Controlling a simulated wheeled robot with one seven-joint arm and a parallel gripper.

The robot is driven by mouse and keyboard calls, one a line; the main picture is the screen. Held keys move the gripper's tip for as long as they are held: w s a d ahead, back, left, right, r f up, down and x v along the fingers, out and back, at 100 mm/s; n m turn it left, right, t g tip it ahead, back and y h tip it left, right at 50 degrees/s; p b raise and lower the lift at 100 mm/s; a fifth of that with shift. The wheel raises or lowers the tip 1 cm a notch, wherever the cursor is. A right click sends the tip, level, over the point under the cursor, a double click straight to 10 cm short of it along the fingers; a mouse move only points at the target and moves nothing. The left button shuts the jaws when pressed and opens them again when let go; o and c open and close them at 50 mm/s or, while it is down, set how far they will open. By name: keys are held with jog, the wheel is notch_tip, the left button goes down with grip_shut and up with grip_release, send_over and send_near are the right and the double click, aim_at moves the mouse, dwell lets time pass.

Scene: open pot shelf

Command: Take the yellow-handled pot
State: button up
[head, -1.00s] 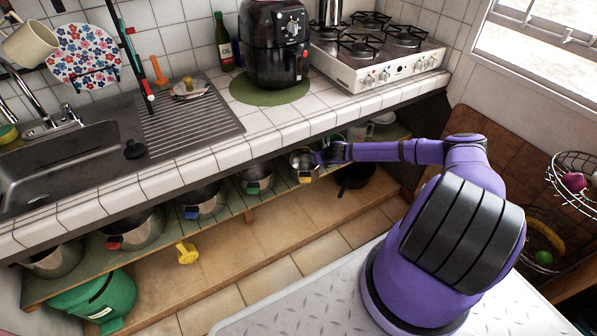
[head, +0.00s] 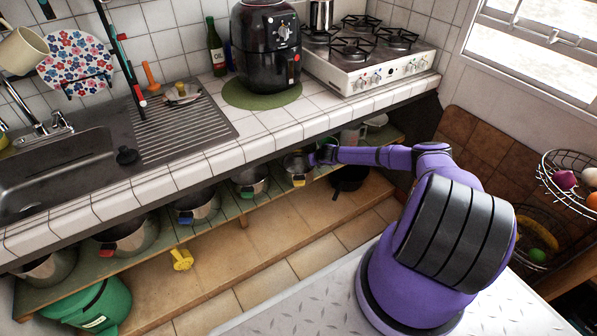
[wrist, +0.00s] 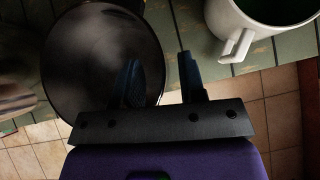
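The yellow-handled pot (head: 295,162) is a small metal pot on the green shelf under the counter, with its yellow handle toward the front. My gripper (head: 314,157) is at its right side in the head view, close to the rim. In the wrist view my gripper (wrist: 159,72) is open, with two dark fingers apart. The left finger overlaps a dark, round vessel (wrist: 95,55); the right finger lies outside its rim. The vessel is probably this pot, but no yellow handle shows there. Contact cannot be told.
A white mug (wrist: 265,22) stands on the shelf close to the right finger. Other pots, including a blue-handled one (head: 200,208), line the shelf to the left. A black pan (head: 348,178) sits below. The counter edge (head: 250,150) overhangs the shelf.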

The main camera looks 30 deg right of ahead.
jog(key=shift+x, duration=1.15)
grip_shut()
jog(key=shift+r, duration=0.15)
